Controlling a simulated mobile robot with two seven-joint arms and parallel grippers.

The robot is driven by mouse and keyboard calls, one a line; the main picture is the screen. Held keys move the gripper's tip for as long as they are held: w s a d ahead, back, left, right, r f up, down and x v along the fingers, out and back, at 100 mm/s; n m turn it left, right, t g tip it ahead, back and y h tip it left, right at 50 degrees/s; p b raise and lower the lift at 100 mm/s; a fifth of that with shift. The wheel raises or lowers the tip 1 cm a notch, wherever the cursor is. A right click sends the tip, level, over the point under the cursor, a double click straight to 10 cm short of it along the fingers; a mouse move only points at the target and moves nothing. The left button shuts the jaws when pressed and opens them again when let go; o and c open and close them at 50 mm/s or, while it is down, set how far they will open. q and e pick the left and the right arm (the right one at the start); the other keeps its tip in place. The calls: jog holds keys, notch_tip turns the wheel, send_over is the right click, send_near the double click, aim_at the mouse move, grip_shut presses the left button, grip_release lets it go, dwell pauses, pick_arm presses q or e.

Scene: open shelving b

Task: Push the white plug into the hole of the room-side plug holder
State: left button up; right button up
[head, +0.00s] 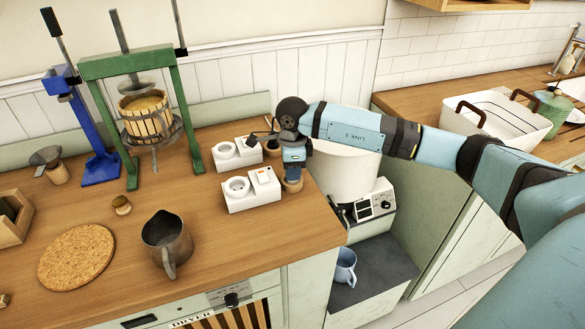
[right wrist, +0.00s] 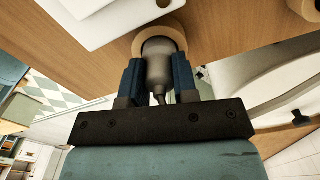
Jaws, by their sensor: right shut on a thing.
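My right gripper (head: 293,180) points down at the counter's right end. In the right wrist view, its fingers (right wrist: 158,80) are shut on a rounded plug (right wrist: 158,62), which looks grey in the shade, with a thin tail towards the palm. The plug's far end is over or in a round wooden stand (right wrist: 174,26); I cannot tell which. The room-side plug holder (head: 250,205), a white block with a round socket and a switch, stands just left of the gripper. In the right wrist view, a white block (right wrist: 125,22) lies beside the stand. My left gripper is out of view.
A second white plug holder (head: 226,163) stands behind, with a dark object (head: 256,138) by it. A metal jug (head: 167,245), a cork mat (head: 76,257) and a green-framed press (head: 130,65) are farther left. The counter's right edge is close to the gripper.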

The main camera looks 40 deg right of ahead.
jog(key=shift+f, duration=0.2)
dwell(0.5)
jog(key=o, duration=1.3)
jog(key=shift+r, duration=0.1)
jog(key=shift+r+p, duration=1.55)
jog(key=shift+r, duration=1.9)
